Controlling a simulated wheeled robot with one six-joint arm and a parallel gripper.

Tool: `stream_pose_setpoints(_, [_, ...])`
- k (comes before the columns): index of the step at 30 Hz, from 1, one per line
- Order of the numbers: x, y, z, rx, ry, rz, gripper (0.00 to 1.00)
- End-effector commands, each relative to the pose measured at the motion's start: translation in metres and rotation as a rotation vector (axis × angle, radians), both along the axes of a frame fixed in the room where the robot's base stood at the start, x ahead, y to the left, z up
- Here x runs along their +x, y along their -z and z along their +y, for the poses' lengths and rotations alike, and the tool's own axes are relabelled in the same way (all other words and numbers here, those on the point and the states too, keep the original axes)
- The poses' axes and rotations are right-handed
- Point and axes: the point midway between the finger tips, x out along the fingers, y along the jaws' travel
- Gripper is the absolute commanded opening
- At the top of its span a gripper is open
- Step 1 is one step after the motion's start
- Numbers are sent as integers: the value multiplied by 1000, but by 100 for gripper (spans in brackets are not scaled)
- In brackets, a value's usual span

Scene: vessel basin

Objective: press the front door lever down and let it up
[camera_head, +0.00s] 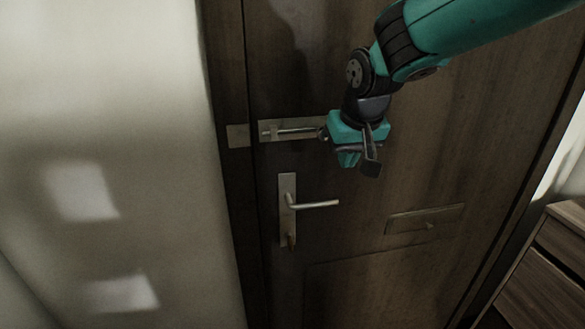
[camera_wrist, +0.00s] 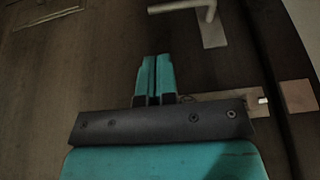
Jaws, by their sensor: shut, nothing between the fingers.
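The front door lever (camera_head: 318,204) is a pale metal handle on an upright plate (camera_head: 287,220), on the left part of the dark wooden door. It stands about level and points right. In the wrist view the lever (camera_wrist: 178,6) shows at the top edge, partly cut off. My gripper (camera_head: 358,163) is up and to the right of the lever, apart from it in the picture. In the wrist view my gripper's fingers (camera_wrist: 154,62) are together with nothing between them.
A sliding bolt (camera_head: 295,131) on a plate is above the lever, partly hidden by my gripper. A mail slot plate (camera_head: 424,219) is to the right of the lever. A wooden drawer unit (camera_head: 548,270) stands at the lower right. A pale wall (camera_head: 110,130) is at the left.

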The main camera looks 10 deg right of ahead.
Motion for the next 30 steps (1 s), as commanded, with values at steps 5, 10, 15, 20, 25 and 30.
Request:
stream_pose_setpoints(5, [14,3,6,-11,15,-11,0])
stream_pose_setpoints(10, [23,29,12,-12,4,-6,0])
stream_pose_setpoints(15, [35,63,13,-11,1,-5,0])
stream_pose_setpoints(20, [47,93,12,-11,2,-6,0])
stream_pose_setpoints(25, [51,116,11,-11,3,-10,0])
stream_pose_setpoints(30, [53,127,10,-9,4,-12,0])
